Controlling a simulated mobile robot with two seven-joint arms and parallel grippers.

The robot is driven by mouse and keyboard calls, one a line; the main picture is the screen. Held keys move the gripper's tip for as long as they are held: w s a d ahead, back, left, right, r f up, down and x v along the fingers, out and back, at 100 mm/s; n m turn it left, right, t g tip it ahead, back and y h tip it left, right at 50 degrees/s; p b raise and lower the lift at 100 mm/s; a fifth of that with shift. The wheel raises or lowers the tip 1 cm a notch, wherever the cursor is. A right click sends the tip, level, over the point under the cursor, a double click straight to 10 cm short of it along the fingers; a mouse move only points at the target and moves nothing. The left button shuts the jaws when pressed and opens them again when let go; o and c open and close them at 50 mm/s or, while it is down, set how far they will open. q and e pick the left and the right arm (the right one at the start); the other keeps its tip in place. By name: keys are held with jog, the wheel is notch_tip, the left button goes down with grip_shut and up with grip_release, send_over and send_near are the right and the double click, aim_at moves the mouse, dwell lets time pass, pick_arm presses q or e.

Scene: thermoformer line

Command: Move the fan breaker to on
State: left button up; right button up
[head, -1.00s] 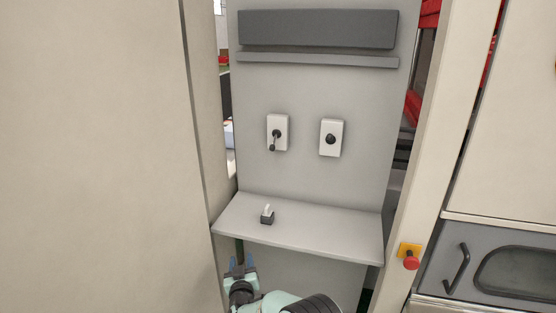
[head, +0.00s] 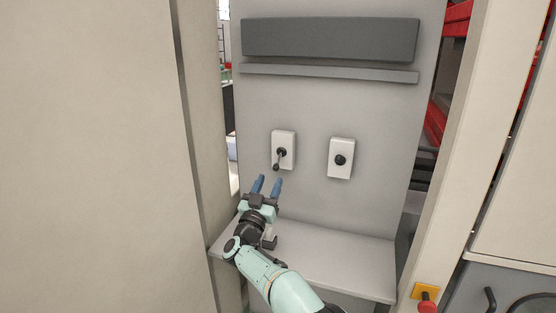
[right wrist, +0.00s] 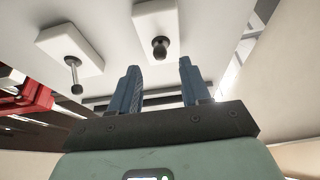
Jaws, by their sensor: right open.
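Two white switch plates are on the grey panel; no label shows which is the fan breaker. The left plate (head: 290,143) has a dark lever (head: 277,162) hanging down. The right plate (head: 341,171) has a dark ball-ended handle (head: 340,160) that appears to stick out. The right wrist view seems upside down: there the hanging lever (right wrist: 160,47) is nearly end-on, and the outward handle (right wrist: 74,78) is at left. My right gripper (head: 267,186) is open and empty, just below the hanging lever and apart from it. My left gripper is out of view.
A grey shelf (head: 330,263) juts out below the plates. A small block with a pale top (head: 269,238) is on it, partly hidden by my right arm. A dark ledge (head: 330,73) crosses above. A red button (head: 427,307) is at lower right.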

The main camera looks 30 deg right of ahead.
aim_at(275, 170)
jog(key=p+x, duration=0.3)
jog(key=x, duration=0.4)
jog(key=shift+w+r, duration=0.1)
jog(key=shift+w+d+r+p, duration=0.15)
jog(key=shift+w+d+p, duration=0.3)
jog(key=shift+w+d, duration=0.1)
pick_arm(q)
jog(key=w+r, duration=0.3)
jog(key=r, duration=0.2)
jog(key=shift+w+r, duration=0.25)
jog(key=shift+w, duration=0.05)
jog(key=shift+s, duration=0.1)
pick_arm(e)
jog(key=shift+s, duration=0.15)
grip_shut()
